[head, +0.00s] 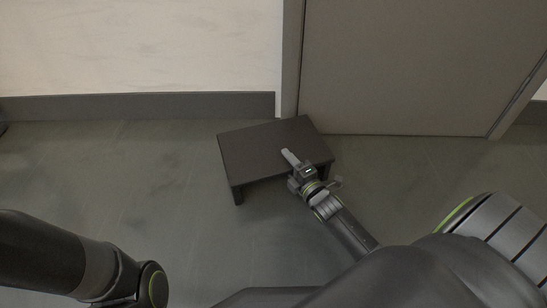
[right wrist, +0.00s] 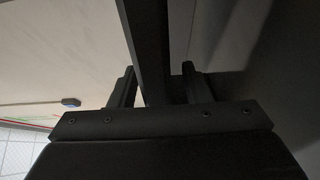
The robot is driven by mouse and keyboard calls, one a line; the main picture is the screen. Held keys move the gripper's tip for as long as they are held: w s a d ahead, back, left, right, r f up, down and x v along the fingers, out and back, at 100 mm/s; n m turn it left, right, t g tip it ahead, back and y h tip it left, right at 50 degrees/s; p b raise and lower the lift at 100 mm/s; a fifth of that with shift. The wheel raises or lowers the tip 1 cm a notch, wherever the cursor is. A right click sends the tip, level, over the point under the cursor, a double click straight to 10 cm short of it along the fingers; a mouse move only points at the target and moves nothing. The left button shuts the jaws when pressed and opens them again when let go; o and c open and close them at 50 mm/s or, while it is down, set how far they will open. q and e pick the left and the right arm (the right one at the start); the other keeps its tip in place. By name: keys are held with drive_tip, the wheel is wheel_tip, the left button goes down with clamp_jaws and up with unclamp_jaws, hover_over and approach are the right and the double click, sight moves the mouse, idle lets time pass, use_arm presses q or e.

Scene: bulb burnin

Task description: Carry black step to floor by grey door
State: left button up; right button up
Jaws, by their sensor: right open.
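The black step (head: 262,145) stands on the floor at the foot of the grey door (head: 400,65), its top level and short legs below. It looks upright, its right end beside the door frame. My right gripper (head: 296,163) is at the step's near edge, with one finger over the top; the other finger is hard to make out. In the right wrist view a dark board of the step (right wrist: 150,50) runs between the two spread fingers (right wrist: 156,88). The jaws are open around it. My left arm is at the lower left of the head view, its gripper out of sight.
A pale wall with a grey baseboard (head: 140,106) runs behind the step on the left. The grey door frame (head: 291,60) stands just behind the step. The tiled floor (head: 110,165) to the left is clear.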

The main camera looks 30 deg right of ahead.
drive_tip(key=shift+w, duration=0.2)
drive_tip(key=shift+c, duration=0.4)
clamp_jaws()
idle(0.8)
drive_tip(key=shift+w+a+r, duration=0.1)
drive_tip(key=shift+r, duration=0.4)
drive_tip(key=shift+f, duration=0.1)
